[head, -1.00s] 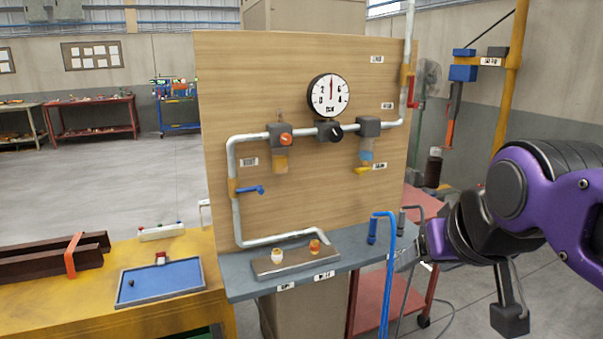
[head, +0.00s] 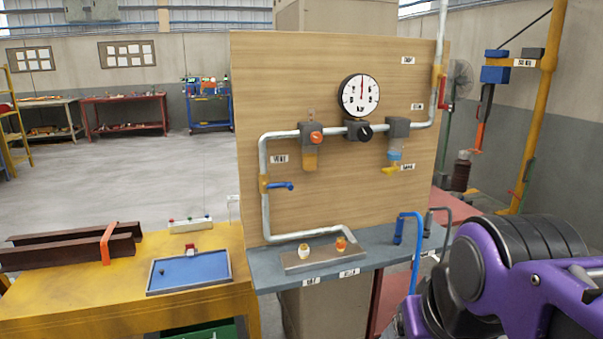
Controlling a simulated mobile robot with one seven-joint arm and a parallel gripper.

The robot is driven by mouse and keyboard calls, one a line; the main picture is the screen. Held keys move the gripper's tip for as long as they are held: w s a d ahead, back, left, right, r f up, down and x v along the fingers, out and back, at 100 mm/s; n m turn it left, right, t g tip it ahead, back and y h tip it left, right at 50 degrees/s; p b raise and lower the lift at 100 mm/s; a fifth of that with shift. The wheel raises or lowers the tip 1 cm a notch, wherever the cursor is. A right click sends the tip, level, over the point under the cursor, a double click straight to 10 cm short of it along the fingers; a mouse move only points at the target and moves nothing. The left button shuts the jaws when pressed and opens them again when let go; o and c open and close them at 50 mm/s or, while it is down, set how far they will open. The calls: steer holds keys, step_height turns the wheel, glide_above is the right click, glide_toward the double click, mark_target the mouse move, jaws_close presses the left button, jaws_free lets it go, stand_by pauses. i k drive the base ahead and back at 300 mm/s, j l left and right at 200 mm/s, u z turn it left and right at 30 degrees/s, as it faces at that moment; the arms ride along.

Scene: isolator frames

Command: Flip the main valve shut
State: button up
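A wooden panel (head: 350,210) carries a grey pipe run with two lever valves. On the right upright pipe, a valve with a red lever (head: 442,92) sits at the panel's right edge; the lever hangs roughly along the pipe. On the left upright pipe, a valve with a blue lever (head: 280,186) has its lever pointing right, across the pipe. The small labels are too blurred to read, so I cannot tell for sure which is the main valve. My purple arm fills the lower right; my gripper is not clearly visible, apart from both valves.
A round gauge (head: 359,95) and an orange-knobbed regulator (head: 316,138) are on the pipe. A grey shelf (head: 270,280) holds a metal plate with two small fittings. A blue hose (head: 417,240) loops up beside it. A yellow bench (head: 90,300) with a blue tray stands left.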

mark_target(442, 77)
steer(key=i+l+z, duration=0.3)
steer(key=i, duration=0.15)
steer(key=i+z, duration=0.3)
steer(key=i, duration=0.2)
steer(key=l, duration=0.05)
